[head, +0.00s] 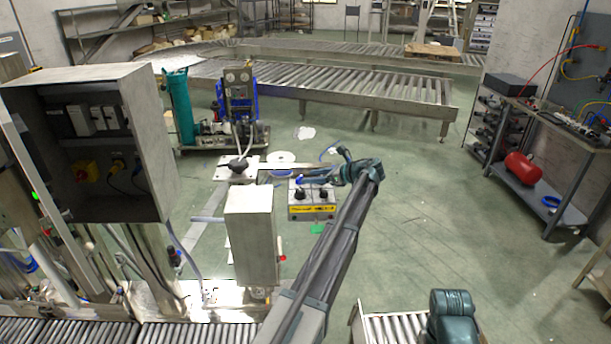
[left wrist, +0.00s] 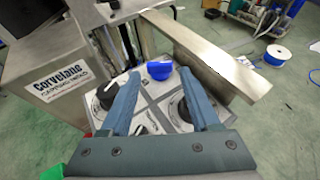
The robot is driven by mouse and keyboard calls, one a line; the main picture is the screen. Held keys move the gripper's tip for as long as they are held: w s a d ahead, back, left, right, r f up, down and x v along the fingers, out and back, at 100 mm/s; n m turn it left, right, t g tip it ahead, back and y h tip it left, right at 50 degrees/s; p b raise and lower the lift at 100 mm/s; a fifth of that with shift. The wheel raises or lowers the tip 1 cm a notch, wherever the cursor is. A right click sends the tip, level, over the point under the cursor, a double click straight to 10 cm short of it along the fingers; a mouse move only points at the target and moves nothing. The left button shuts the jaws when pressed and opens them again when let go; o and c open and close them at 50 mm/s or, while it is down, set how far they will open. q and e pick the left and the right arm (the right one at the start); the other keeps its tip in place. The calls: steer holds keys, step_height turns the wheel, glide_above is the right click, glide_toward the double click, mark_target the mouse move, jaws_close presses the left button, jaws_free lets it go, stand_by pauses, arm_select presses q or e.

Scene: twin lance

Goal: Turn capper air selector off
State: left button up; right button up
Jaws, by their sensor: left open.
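A control panel (left wrist: 150,100) with a grey face lies below my left gripper in the left wrist view. It carries a black knob (left wrist: 105,96) on the left, another black knob (left wrist: 181,110) on the right, and a blue knob (left wrist: 160,69) at the far edge. The lettering on the panel is not readable, so I cannot tell which knob is the air selector. My left gripper (left wrist: 159,76) is open, and the blue knob shows between its fingertips. I see no contact. In the head view, the left gripper (head: 320,172) is above the yellow-labelled panel box (head: 312,212).
A steel bar (left wrist: 210,55) runs close beside the panel on the right. A Corvelane box (left wrist: 62,75) stands to the left.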

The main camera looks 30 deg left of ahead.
arm_select(q)
steer(key=p+v, duration=0.2)
steer(key=v, duration=0.6)
steer(key=shift+d+r+p, duration=0.15)
steer(key=shift+r+p, duration=0.05)
steer(key=shift+p, duration=0.15)
steer(key=shift+d+r, duration=0.15)
steer(key=shift+d, duration=0.55)
steer(key=s+d+f+n+h+b, duration=0.2)
steer(key=s+d+f+n+h, duration=0.2)
steer(key=s+d, duration=0.5)
steer(key=s+d+f+n+h+b, duration=0.2)
steer(key=s+d+f+n+h, duration=0.2)
steer(key=s+d+f, duration=0.5)
steer(key=s+d+f+n+h+b, duration=0.2)
steer(key=s+d+f+n+h, duration=0.2)
steer(key=s+d, duration=0.7)
steer(key=s+f+n, duration=0.2)
steer(key=s+f, duration=0.1)
steer(key=s, duration=0.6)
steer(key=shift+s+f+b, duration=0.2)
steer(key=shift+f+b, duration=0.05)
steer(key=shift+b, duration=0.1)
steer(key=shift+d, duration=0.1)
